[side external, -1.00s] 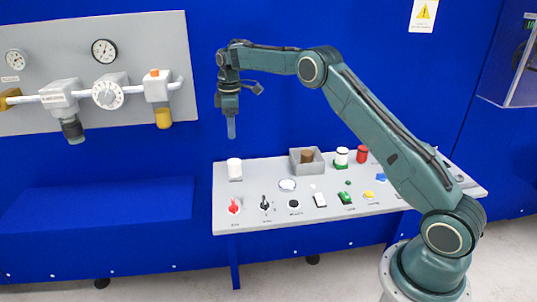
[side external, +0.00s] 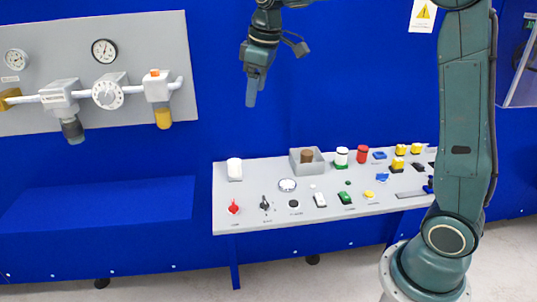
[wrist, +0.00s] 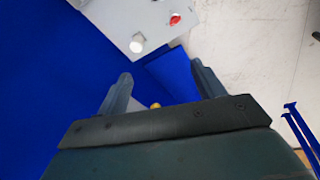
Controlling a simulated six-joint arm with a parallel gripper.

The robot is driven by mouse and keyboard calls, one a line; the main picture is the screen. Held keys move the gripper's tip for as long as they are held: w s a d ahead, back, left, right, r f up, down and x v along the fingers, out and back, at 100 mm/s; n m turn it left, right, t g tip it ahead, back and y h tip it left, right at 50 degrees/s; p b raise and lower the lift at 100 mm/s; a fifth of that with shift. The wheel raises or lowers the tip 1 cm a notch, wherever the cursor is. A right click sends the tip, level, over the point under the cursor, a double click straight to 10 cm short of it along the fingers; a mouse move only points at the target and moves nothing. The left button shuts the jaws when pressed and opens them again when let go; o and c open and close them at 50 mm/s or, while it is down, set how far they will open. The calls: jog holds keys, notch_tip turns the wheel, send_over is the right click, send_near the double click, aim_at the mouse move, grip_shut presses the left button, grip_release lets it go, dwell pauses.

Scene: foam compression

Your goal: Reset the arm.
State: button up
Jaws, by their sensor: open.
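My gripper (side external: 252,92) hangs high above the left part of the grey control panel (side external: 222,205), in front of the blue wall, with its fingers pointing down. In the wrist view my gripper (wrist: 160,85) has its two fingers wide apart and nothing between them. The side view shows the fingers nearly edge-on. A white cylinder (side external: 234,168) stands at the panel's left end, well below my gripper; it also shows in the wrist view (wrist: 137,42). A brown cylinder (side external: 307,157) sits in a grey open box (side external: 318,167) on the panel.
The panel carries a red knob (side external: 233,207), a green-banded white cylinder (side external: 341,156), a red cylinder (side external: 362,154) and several coloured buttons. A grey gauge board (side external: 150,50) with pipework is on the wall at left. The air around my gripper is clear.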

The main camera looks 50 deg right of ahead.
jog(key=s+a+f+m+t, duration=0.1)
jog(key=s+a+f+m, duration=0.1)
jog(key=s, duration=1.1)
jog(key=s+a+f+m+t, duration=0.2)
jog(key=s+a, duration=0.1)
jog(key=s, duration=1.1)
jog(key=shift+s+f+m, duration=0.2)
jog(key=shift+s+m, duration=0.1)
jog(key=shift+m, duration=0.1)
jog(key=shift+a, duration=0.1)
jog(key=shift+c, duration=0.5)
jog(key=shift+w, duration=0.1)
